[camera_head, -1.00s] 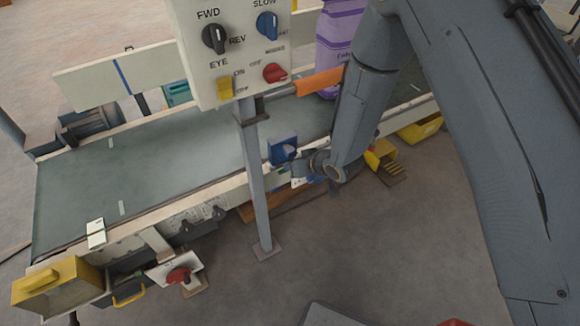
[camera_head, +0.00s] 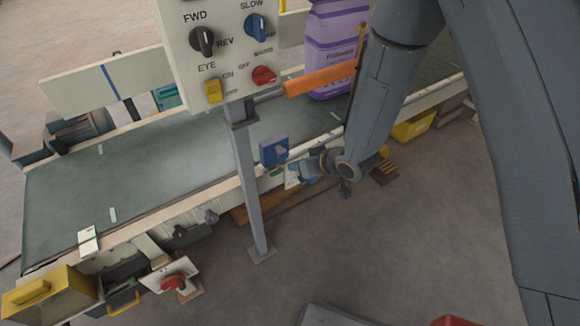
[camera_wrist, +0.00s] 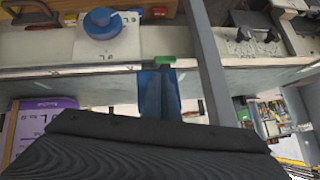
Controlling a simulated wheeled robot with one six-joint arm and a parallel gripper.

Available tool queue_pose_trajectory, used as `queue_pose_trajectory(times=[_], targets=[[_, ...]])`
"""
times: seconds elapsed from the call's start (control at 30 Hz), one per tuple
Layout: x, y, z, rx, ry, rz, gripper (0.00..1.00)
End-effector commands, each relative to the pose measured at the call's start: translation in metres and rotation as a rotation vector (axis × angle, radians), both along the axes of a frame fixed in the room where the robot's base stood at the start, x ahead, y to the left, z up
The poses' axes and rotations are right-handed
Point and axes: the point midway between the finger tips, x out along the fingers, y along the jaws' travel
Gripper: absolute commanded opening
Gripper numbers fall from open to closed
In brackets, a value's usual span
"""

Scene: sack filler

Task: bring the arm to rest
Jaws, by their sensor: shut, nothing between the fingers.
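My arm comes down from the top right in the head view and folds to a joint in front of the conveyor's near side. My gripper (camera_head: 312,166) is small there, by the near rail, and its fingertips are hard to make out. It is shut and holds nothing. In the wrist view its dark body (camera_wrist: 150,150) fills the bottom middle. Beyond it are a blue box (camera_wrist: 158,92), a green button (camera_wrist: 165,60) and a round blue knob (camera_wrist: 100,22) on the rail. I cannot tell any contact with them.
A control panel (camera_head: 230,60) stands on a grey post (camera_head: 247,190) left of my gripper. A purple sack (camera_head: 332,50) stands on the conveyor belt (camera_head: 90,185), behind an orange bar (camera_head: 320,78). A yellow bin (camera_head: 412,126) lies to the right. Open floor (camera_head: 400,250) lies in front.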

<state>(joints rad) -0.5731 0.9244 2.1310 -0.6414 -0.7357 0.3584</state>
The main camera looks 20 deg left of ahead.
Motion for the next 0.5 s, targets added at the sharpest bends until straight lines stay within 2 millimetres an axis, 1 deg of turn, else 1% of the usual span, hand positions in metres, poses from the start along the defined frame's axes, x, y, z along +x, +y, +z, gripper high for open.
queue_pose_trajectory(times=[0.03,0.13,0.5], targets=[[-0.0008,-0.0034,0.0038,0.001,0.0,-0.002,0.0],[-0.0029,-0.0074,0.007,0.0,0.0,-0.001,0.0],[-0.0034,-0.0081,0.008,0.0,0.0,0.0,0.0]])
